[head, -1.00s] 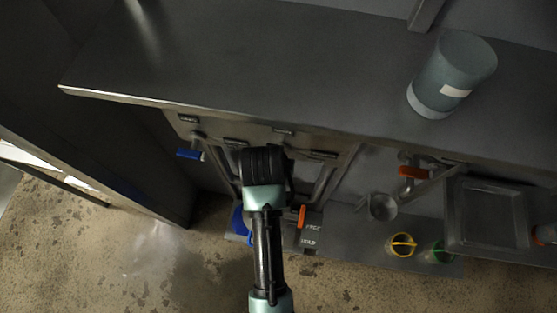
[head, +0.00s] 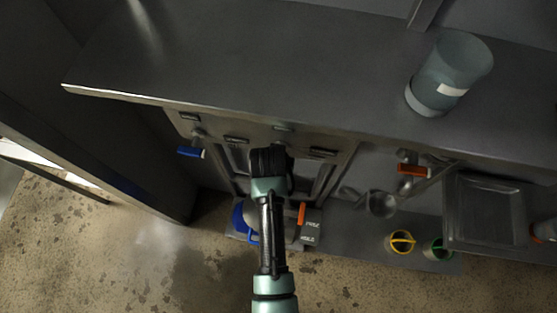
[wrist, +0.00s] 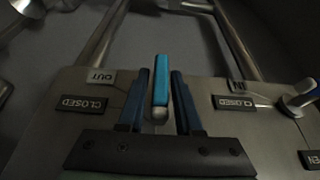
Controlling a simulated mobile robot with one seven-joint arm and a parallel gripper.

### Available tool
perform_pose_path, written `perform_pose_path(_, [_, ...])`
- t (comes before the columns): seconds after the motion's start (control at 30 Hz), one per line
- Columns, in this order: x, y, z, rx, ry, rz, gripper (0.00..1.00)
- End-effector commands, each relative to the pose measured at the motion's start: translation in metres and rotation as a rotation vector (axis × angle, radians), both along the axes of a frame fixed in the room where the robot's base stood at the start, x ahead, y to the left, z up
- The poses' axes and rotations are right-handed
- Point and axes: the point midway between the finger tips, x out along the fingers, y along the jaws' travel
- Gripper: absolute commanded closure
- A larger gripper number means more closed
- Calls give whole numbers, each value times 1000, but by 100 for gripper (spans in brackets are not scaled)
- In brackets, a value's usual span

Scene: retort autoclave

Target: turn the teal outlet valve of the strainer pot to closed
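The teal valve handle (wrist: 160,82) shows in the wrist view as a straight bar. It stands between the two dark blue fingers of my gripper (wrist: 160,92), with its far end reaching past the fingertips. Another CLOSED label (wrist: 233,102) lies right. In the head view my black gripper (head: 270,161) is at the panel below the bench edge and hides the teal handle.
A second valve with a blue handle (head: 190,153) is left of my gripper, near the IN label (wrist: 238,86). An orange handle (head: 412,170) and a metal tray (head: 487,212) are to the right. A blue-grey canister (head: 452,67) stands on the bench (head: 250,60).

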Motion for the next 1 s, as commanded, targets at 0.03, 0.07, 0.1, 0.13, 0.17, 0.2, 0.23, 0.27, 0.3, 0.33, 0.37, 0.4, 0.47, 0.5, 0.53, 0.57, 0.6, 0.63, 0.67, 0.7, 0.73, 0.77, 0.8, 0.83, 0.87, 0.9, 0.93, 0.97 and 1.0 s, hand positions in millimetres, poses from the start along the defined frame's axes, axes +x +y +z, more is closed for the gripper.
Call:
perform_pose_path(0.03, [0,0,0,0,0,0,77])
perform_pose_path(0.07, [0,0,0,0,0,0,82])
perform_pose_path(0.1, [0,0,0,0,0,0,90])
perform_pose_path(0.13, [0,0,0,0,0,0,95])
perform_pose_path(0.17, [0,0,0,0,0,0,100])
perform_pose_path(0.2, [0,0,0,0,0,0,100])
perform_pose_path(0.23, [0,0,0,0,0,0,100])
perform_pose_path(0.27, [0,0,0,0,1,0,100])
perform_pose_path(0.3, [0,0,0,0,1,0,100])
perform_pose_path(0.33, [0,0,0,0,1,0,100])
perform_pose_path(0.37, [0,0,0,0,1,0,100])
perform_pose_path(0.4, [0,0,0,0,1,0,100])
perform_pose_path(0.47, [0,0,0,2,1,0,100])
perform_pose_path(0.5, [0,0,0,5,0,0,100])
perform_pose_path(0.53, [0,0,0,9,-1,-1,100])
perform_pose_path(0.57, [0,0,0,13,-2,-1,100])
perform_pose_path(0.6, [-1,0,0,22,-2,-2,100])
perform_pose_path(0.63, [-1,0,0,29,-4,-1,100])
perform_pose_path(0.67, [-1,0,0,39,-6,-1,100])
perform_pose_path(0.7, [-1,0,0,55,-8,-2,100])
perform_pose_path(0.73, [-1,0,0,68,-10,-3,100])
perform_pose_path(0.77, [-1,0,0,83,-14,-3,100])
perform_pose_path(0.8, [-1,0,0,106,-18,-3,100])
perform_pose_path(0.83, [-1,0,0,125,-23,-4,100])
perform_pose_path(0.87, [-1,0,0,145,-27,-3,100])
perform_pose_path(0.9, [-1,0,0,176,-32,-5,100])
perform_pose_path(0.93, [-1,0,-1,199,-36,-5,100])
perform_pose_path(0.97, [-1,0,-1,224,-41,-5,100])
perform_pose_path(1.0, [0,0,-1,259,-49,-4,100])
